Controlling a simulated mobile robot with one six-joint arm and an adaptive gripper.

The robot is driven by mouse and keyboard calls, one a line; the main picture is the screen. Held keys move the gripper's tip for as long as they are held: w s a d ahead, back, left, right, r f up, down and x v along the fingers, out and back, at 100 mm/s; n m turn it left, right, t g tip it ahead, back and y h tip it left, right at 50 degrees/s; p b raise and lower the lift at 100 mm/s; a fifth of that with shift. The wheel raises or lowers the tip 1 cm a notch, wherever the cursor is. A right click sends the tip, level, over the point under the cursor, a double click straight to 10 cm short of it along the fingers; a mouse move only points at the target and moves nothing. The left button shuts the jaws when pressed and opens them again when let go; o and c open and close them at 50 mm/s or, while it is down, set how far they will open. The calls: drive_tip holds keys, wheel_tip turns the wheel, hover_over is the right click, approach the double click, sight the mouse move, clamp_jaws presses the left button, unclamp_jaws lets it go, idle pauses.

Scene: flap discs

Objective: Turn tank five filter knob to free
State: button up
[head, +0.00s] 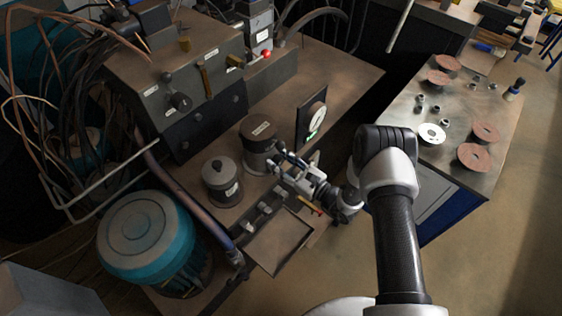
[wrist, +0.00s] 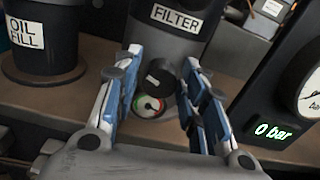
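The filter housing (wrist: 172,32) is a dark grey cylinder with a white FILTER label, and it also shows in the head view (head: 259,140). A round black knob (wrist: 160,76) with a small pale mark sits low on its front. Just below the knob is a small round dial (wrist: 149,105) with red and green parts and a dark needle. My gripper (wrist: 160,75) is open, with one blue-and-grey finger on each side of the knob; I cannot tell whether either touches it. In the head view my gripper (head: 277,163) is at the filter's front.
An OIL FILL canister (wrist: 42,40) stands to the left. A black panel (wrist: 275,100) with a round gauge and a green "0 bar" readout stands close on the right. A metal table (head: 405,120) with several discs is at the right in the head view.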

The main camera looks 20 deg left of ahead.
drive_tip(key=shift+o, duration=0.8)
drive_tip(key=v, duration=1.2)
